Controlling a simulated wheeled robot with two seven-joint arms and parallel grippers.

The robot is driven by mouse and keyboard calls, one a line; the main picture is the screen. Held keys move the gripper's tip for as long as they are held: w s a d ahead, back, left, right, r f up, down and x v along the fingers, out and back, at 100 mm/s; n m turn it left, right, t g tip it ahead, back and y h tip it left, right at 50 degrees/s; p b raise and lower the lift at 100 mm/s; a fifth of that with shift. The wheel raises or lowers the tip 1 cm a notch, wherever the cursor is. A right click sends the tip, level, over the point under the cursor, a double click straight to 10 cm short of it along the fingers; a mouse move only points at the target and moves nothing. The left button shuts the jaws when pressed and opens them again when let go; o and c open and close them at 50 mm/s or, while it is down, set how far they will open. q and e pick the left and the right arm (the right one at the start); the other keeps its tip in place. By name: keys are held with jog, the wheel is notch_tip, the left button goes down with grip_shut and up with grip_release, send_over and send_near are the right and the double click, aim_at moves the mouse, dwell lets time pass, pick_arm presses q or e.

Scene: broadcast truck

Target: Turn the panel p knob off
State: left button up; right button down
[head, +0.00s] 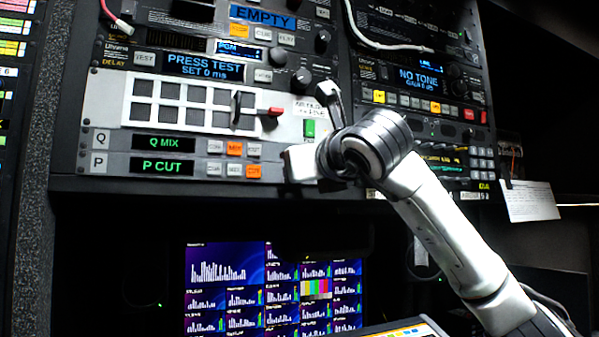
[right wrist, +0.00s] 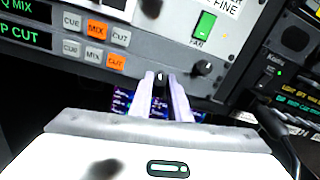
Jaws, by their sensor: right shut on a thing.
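Panel P is the lower strip with a green "P CUT" display (head: 162,167) and its CUT button lit orange. In the right wrist view its knob (right wrist: 160,77) is a small black knob with a white mark, right of the CUT button. My right gripper (right wrist: 163,82) is shut on this knob, one finger on each side. In the head view the right gripper (head: 302,163) is at the right end of the strip, and its body hides the knob there. My left gripper is not in view.
Panel Q, with a "Q MIX" display (head: 163,142), lies just above. Another black knob (right wrist: 203,68) sits under the green fan switch (right wrist: 204,25), right of my fingers. Lit monitors (head: 270,290) stand below the rack. A white cable (head: 385,45) hangs across the upper right.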

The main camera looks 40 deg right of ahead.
jog(key=n+p, duration=0.5)
jog(key=n, duration=1.7)
jog(key=shift+n+y, duration=0.4)
jog(key=c, duration=1.7)
grip_release()
jog(key=shift+o, duration=0.2)
jog(key=shift+d, duration=0.1)
jog(key=b+v, duration=0.2)
jog(key=v, duration=0.8)
jog(key=shift+s, duration=0.15)
